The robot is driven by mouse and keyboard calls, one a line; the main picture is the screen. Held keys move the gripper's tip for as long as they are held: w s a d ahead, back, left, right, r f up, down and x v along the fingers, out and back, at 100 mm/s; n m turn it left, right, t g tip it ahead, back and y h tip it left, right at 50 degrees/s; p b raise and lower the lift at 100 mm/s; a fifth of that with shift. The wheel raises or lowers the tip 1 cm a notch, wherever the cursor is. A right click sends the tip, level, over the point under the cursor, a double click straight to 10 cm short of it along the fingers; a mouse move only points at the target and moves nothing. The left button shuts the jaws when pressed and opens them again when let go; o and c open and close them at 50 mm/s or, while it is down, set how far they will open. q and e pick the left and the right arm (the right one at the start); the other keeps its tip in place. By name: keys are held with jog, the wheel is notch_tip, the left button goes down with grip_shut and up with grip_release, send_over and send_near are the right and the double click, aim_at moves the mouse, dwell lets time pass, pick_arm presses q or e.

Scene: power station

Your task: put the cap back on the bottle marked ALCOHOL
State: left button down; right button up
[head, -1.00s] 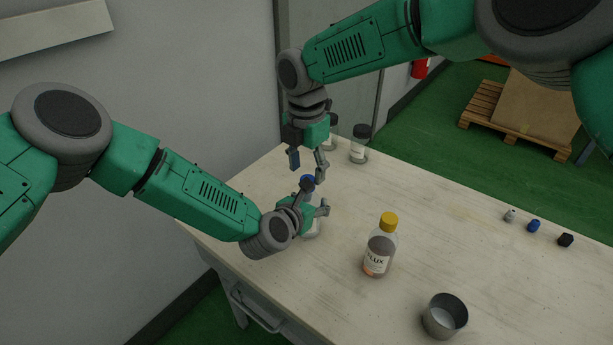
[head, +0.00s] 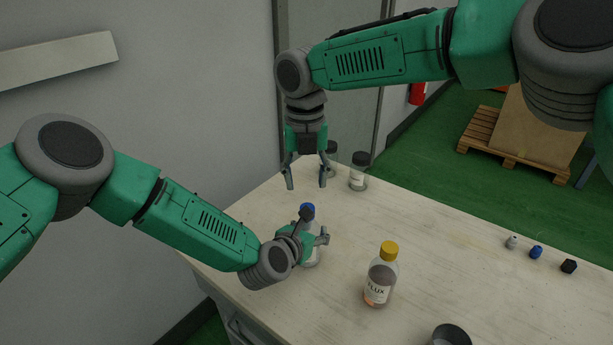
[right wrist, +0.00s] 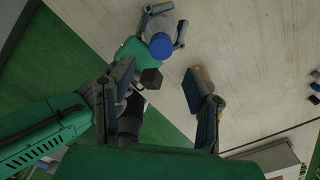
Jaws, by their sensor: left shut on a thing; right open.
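My left gripper (head: 314,230) is shut on a clear bottle (head: 311,256) and holds it upright at the table. Its label is hidden, so I cannot read its name. A blue cap (head: 307,208) shows at the bottle's top; the right wrist view shows the blue cap (right wrist: 160,46) and the left gripper's fingers around the bottle (right wrist: 165,24). I cannot tell how firmly the cap sits. My right gripper (head: 306,186) is open and empty just above the cap, pointing down. Its spread fingers also show in the right wrist view (right wrist: 160,74).
A bottle marked FLUX (head: 380,285) with a yellow cap stands to the right. A metal cup (head: 452,335) is at the bottom edge. A grey cap (head: 512,242), a blue one (head: 536,252) and a black one (head: 568,266) lie far right. A black-capped jar (head: 358,178) stands behind.

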jog(key=shift+r+n, duration=0.15)
jog(key=shift+n, duration=0.15)
jog(key=shift+w+d+f, duration=0.1)
jog(key=shift+f, duration=3.9)
grip_shut()
